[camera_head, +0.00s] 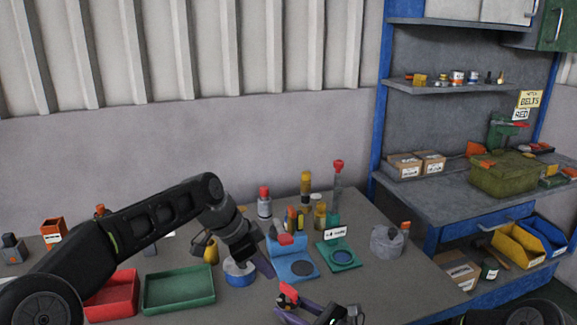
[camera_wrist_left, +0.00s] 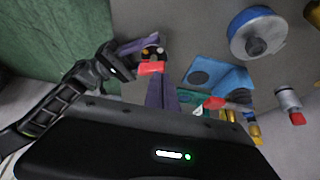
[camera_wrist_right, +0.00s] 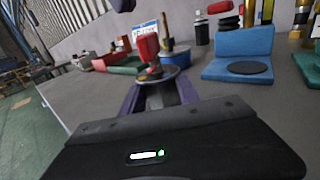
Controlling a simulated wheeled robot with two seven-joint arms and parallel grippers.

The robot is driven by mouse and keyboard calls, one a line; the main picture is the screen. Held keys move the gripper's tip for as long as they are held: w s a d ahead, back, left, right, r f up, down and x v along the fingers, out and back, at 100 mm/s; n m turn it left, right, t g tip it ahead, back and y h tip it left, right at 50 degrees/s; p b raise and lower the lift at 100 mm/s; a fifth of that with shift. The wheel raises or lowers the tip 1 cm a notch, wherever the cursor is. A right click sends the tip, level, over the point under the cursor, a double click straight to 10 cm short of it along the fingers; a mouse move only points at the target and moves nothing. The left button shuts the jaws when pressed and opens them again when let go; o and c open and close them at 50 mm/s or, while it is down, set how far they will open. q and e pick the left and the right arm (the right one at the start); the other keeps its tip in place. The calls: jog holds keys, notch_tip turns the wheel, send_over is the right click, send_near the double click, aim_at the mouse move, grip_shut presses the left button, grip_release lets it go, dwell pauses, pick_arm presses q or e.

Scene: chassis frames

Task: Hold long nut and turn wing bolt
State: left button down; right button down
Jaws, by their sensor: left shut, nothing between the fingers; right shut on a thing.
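My right gripper (camera_head: 300,302) is shut on a small dark, round-based piece with a red wing-like top (camera_head: 288,291), near the front of the table. In the right wrist view the red top (camera_wrist_right: 148,46) stands up above the purple fingers (camera_wrist_right: 158,92). My left gripper (camera_head: 266,268) is shut and empty, above and left of that piece. In the left wrist view its purple fingers (camera_wrist_left: 162,92) point toward the red top (camera_wrist_left: 150,68); I cannot tell whether they touch it. Which part is long nut and which wing bolt is unclear.
A blue stand (camera_head: 300,257) with a dark disc and a green stand (camera_head: 349,262) with a card are behind. A blue-rimmed round container (camera_head: 240,279), a green tray (camera_head: 179,291) and a red tray (camera_head: 112,297) lie left. Bottles stand farther back. The table's right front is clear.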

aim_at(289, 290)
pick_arm(q)
jog(key=shift+r, duration=0.85)
jog(key=s, duration=0.2)
jog(key=s+r, duration=0.1)
jog(key=shift+s+d, duration=0.15)
jog(key=shift+d, duration=0.2)
jog(key=shift+f, duration=0.1)
notch_tip(289, 290, down, 7)
jog(key=shift+w+d, duration=0.4)
jog(key=shift+d, duration=0.05)
dwell(1.2)
jog(key=shift+w+a, duration=0.25)
jog(key=shift+w, duration=0.1)
dwell(0.4)
